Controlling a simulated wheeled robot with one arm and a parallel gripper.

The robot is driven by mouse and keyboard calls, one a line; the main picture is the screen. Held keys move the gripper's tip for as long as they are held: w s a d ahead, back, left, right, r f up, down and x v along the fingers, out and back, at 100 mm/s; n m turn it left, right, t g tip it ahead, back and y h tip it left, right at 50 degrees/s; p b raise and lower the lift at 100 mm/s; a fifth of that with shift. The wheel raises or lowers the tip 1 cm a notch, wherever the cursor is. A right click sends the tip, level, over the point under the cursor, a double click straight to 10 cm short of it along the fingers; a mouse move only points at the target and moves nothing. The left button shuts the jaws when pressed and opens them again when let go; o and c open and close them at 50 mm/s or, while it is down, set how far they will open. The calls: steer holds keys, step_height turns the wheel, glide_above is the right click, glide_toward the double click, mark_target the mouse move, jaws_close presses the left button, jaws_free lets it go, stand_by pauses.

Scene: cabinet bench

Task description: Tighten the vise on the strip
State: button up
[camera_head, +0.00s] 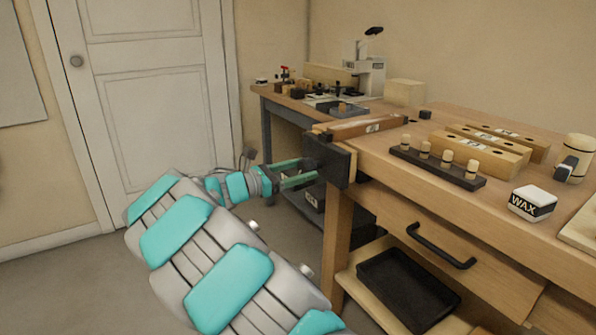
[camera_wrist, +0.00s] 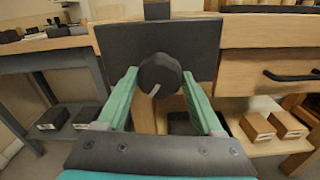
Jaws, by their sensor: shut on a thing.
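The vise shows as a dark square jaw plate (camera_head: 337,167) on the bench's near left corner, and it fills the upper middle of the wrist view (camera_wrist: 190,45). A round dark knob (camera_wrist: 160,73) with a pale mark stands out from its face. My gripper (camera_head: 292,174) reaches the vise from the left, and its green fingers are on both sides of the knob in the wrist view (camera_wrist: 160,82), shut on it. A brown wooden strip (camera_head: 391,124) with a pale label lies at the bench top just behind the plate. I cannot tell how tightly the jaws press on it.
The wooden bench has a drawer with a black handle (camera_head: 441,246) and a black tray (camera_head: 408,289) on the shelf below. A dark peg rack (camera_head: 437,168), wooden blocks (camera_head: 478,153) and a wax box (camera_head: 532,203) stand on top. Another bench (camera_head: 266,98) stands behind.

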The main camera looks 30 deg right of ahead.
steer(key=o, duration=1.2)
steer(key=shift+a+p, duration=1)
steer(key=shift+a, duration=1.25)
steer(key=shift+s+a, duration=0.15)
steer(key=shift+a, duration=1.15)
